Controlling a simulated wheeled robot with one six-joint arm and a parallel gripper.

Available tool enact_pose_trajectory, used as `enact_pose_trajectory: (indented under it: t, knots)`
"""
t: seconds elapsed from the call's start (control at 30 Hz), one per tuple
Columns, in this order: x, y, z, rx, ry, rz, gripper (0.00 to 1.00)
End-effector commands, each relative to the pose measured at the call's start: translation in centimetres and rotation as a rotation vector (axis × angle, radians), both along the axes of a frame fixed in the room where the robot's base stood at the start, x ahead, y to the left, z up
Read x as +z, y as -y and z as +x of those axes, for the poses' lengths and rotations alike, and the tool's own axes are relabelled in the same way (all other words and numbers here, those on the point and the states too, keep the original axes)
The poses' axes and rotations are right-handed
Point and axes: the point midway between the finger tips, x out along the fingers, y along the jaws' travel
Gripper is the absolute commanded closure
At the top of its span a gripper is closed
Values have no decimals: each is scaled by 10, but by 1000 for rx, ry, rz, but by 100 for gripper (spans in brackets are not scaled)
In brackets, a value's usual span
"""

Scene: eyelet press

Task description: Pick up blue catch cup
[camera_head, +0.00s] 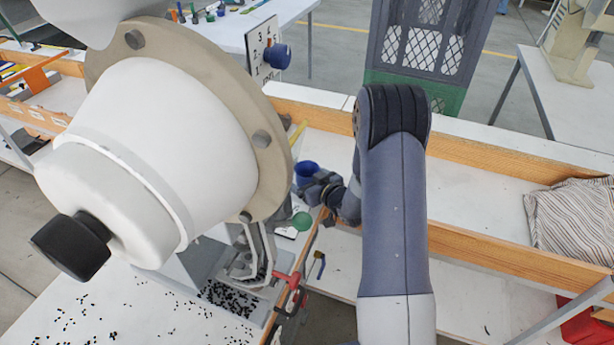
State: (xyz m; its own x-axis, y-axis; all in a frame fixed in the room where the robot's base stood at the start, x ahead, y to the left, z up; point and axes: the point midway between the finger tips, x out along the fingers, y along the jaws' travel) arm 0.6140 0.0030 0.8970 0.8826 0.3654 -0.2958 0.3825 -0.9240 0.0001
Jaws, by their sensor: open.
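The blue catch cup (307,172) is a small blue round cup in the middle of the camera_head view, on the white work surface just right of the press's large round flange. My gripper (314,185) is dark and sits right at the cup's near right side. Its jaws are open. The fingers are small and partly overlap the cup, so I cannot tell whether they touch it or straddle it. My arm reaches down to it from the right.
The big white press body (150,150) fills the left. Black eyelets (228,297) are scattered at the press base. Wooden rails (490,167) run right; a striped cloth (570,220) lies there.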

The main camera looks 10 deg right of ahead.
Motion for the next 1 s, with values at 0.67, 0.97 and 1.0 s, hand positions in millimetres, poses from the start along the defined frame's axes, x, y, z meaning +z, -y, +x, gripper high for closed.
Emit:
enact_pose_trajectory:
  t: [0.67,0.97,1.0]
  knots:
    - [0,0,0,0,0,0,54]
    - [0,0,0,0,0,0,63]
    - [0,0,0,0,0,0,63]
